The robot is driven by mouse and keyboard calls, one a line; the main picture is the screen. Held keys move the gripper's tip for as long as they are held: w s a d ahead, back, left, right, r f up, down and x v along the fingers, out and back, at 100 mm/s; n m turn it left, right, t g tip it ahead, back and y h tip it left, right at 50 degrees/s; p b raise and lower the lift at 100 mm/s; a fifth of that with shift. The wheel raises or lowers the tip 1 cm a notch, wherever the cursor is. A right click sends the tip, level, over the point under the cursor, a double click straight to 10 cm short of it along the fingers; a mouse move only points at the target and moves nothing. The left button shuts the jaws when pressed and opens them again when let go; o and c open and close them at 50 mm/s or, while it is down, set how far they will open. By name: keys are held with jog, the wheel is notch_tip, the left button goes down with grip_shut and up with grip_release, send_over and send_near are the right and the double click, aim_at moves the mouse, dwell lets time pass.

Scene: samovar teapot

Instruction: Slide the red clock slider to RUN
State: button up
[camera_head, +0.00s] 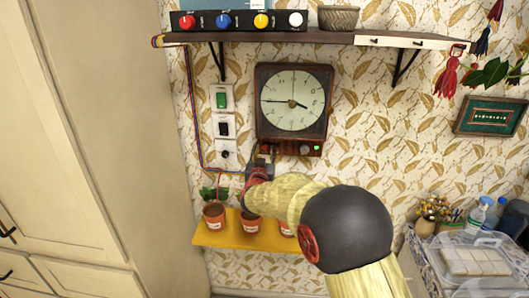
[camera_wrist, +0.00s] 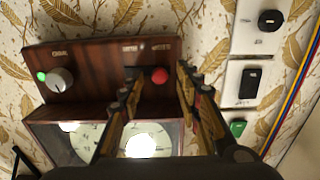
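The wall clock (camera_head: 293,75) has a dark wooden case and a pale dial. In the wrist view its lower wooden panel (camera_wrist: 85,70) appears upside down. The red slider knob (camera_wrist: 160,75) sits on that panel beside a short dark slot (camera_wrist: 134,72). Small labels stand near it, too small to read surely. My gripper (camera_wrist: 157,80) is open, with one finger on each side of the red knob. Contact with the knob cannot be told.
A grey dial (camera_wrist: 60,80) and a green light (camera_wrist: 41,76) share the panel. Wall switches (camera_head: 223,125) and cables (camera_head: 192,110) are just left of the clock. A shelf (camera_head: 310,37) is above; a yellow shelf (camera_head: 235,240) with potted plants (camera_head: 214,215) is below.

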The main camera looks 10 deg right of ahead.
jog(key=shift+w+d, duration=0.2)
jog(key=shift+w, duration=0.3)
grip_shut()
dwell(0.7)
